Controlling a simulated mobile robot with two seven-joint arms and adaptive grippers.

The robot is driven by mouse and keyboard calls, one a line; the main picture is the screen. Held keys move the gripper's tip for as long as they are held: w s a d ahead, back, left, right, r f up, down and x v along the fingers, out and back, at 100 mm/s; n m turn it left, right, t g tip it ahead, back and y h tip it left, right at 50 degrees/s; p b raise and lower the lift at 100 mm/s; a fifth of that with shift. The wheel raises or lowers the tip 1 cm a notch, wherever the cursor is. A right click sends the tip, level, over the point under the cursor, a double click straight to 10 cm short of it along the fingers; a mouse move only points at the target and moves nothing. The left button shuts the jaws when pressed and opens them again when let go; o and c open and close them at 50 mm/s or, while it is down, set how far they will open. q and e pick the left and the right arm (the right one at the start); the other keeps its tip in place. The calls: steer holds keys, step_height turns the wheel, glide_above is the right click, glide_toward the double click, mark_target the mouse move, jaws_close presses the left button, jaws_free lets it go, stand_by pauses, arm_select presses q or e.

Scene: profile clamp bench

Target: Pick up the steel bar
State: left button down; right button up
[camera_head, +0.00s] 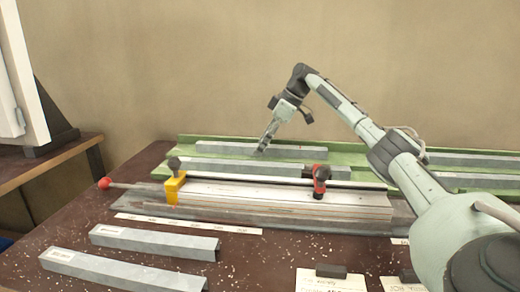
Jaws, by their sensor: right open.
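Several grey steel bars are in view, and I cannot tell which one the task means. One bar (220,147) lies at the back of the green tray (190,140), and another (215,165) lies in front of it. My right gripper (262,147) reaches in from the right and points down over these two bars, its fingers partly covering the rear one. It is open with nothing visible between the fingers; I cannot tell whether it touches a bar. Two more bars, one (155,242) behind the other (120,269), lie at the front left. My left gripper is not in view.
A clamp fixture (280,198) with a yellow block (174,188), a red clamp (320,178) and a red-knobbed lever (104,184) stands mid-table. More bars (470,160) lie at the right. Paper cards (312,281) lie at the front; pale chips are scattered about.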

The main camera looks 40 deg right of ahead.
jaws_close()
steer(key=shift+r, duration=0.5)
steer(key=r, duration=0.2)
steer(key=a+r, duration=0.1)
steer(key=shift+w+r, duration=0.4)
steer(key=w+a+r, duration=0.6)
steer(key=a, duration=0.2)
steer(key=shift+a+r, duration=0.15)
steer(key=shift+a, duration=0.15)
